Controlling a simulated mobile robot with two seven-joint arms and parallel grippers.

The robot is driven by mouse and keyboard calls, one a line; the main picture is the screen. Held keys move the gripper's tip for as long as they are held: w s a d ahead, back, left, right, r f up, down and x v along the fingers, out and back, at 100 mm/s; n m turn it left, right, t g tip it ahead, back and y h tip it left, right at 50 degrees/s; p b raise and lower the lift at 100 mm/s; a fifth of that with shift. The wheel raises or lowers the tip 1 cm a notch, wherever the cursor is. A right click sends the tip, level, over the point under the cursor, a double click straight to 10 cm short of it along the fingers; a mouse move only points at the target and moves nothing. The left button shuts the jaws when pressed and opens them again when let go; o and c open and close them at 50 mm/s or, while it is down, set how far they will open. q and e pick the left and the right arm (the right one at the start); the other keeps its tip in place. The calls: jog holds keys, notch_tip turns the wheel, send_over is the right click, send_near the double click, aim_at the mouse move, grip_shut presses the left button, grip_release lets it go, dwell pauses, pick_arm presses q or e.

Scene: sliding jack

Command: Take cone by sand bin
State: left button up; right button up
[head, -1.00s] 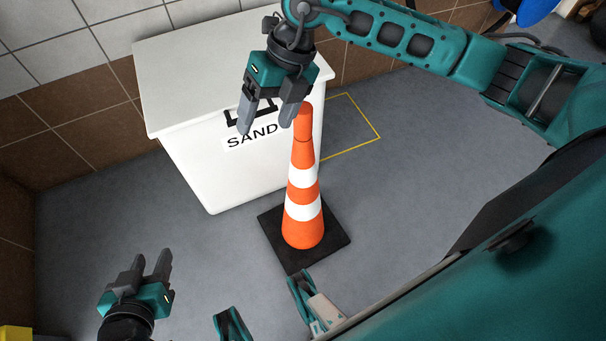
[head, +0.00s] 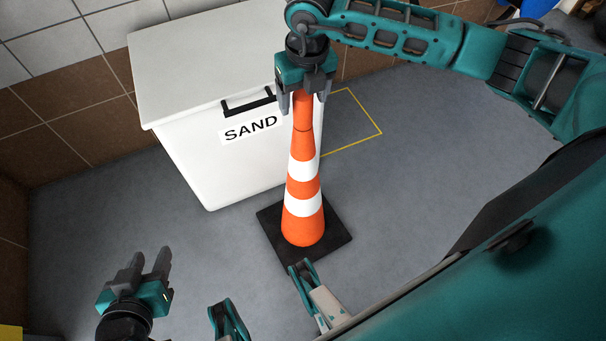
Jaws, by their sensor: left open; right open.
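The orange and white striped cone (head: 303,187) stands upright on its black square base (head: 339,238) on the grey floor, in front of the white sand bin (head: 190,130). My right gripper (head: 301,108) is at the top of the cone, with its open fingers on either side of the tip in the picture. I cannot tell if the fingers touch the cone. My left gripper (head: 145,262) is open and empty at the lower left, above the floor and well apart from the cone.
The bin carries a SAND label and a black handle (head: 249,103). A yellow floor outline (head: 366,143) lies to the right of the bin. A tiled wall (head: 62,123) stands behind. Floor to the cone's right and left is clear.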

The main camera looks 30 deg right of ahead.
notch_tip(320, 180, down, 4)
jog(key=shift+w+f+b, duration=0.15)
jog(key=shift+f+b, duration=0.05)
jog(key=shift+b, duration=0.35)
grip_shut()
jog(key=shift+r, duration=0.1)
dwell(0.4)
jog(key=shift+w+r, duration=0.15)
